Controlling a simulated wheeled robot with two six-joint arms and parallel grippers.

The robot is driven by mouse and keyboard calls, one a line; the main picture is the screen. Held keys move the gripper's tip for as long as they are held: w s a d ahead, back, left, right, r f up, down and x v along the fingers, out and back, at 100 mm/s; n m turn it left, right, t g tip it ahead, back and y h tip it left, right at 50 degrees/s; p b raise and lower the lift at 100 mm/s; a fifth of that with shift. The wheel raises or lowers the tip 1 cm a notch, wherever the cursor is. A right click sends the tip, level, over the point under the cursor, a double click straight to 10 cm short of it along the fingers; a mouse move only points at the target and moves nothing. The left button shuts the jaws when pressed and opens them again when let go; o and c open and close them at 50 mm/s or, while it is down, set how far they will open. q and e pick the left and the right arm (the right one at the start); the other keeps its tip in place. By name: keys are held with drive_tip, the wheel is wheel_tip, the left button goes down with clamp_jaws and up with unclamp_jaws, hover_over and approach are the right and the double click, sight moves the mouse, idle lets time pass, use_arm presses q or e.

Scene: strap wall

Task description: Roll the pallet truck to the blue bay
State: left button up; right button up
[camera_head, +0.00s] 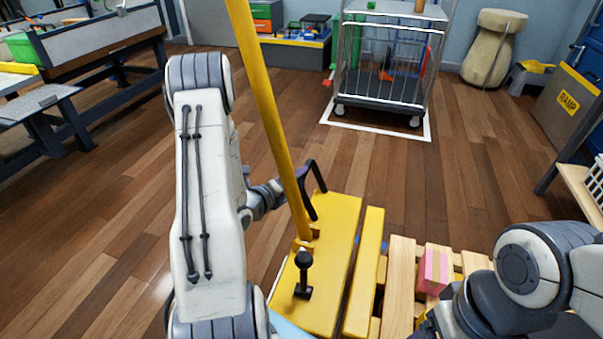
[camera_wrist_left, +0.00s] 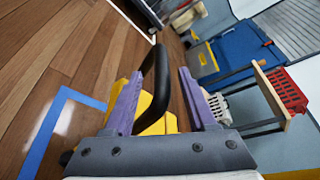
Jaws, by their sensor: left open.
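The yellow pallet truck (camera_head: 335,270) stands at the bottom centre of the head view, its yellow pole (camera_head: 262,100) leaning up to the left. A black loop handle (camera_head: 316,185) rises beside the pole; it also shows in the left wrist view (camera_wrist_left: 158,80). My left gripper (camera_wrist_left: 157,92) is open, its purple fingers on either side of the black loop; I cannot tell whether they touch it. In the head view the pole partly hides this gripper. A blue floor line (camera_wrist_left: 50,125), seemingly the bay's edge, shows in the left wrist view. My right gripper is out of view.
A wooden pallet (camera_head: 402,285) carrying a pink box (camera_head: 434,270) lies right of the truck's yellow body. A wire cage trolley (camera_head: 385,70) stands in a white floor outline. A ramp board (camera_head: 568,105) leans at the right. The middle floor is clear.

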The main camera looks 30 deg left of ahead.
use_arm(q)
drive_tip(key=x, duration=0.2)
drive_tip(key=b+x, duration=0.1)
drive_tip(key=x, duration=0.1)
drive_tip(key=shift+w+d, duration=0.25)
clamp_jaws()
drive_tip(key=shift+s+a+f, duration=0.1)
drive_tip(key=shift+a, duration=0.05)
idle(1.0)
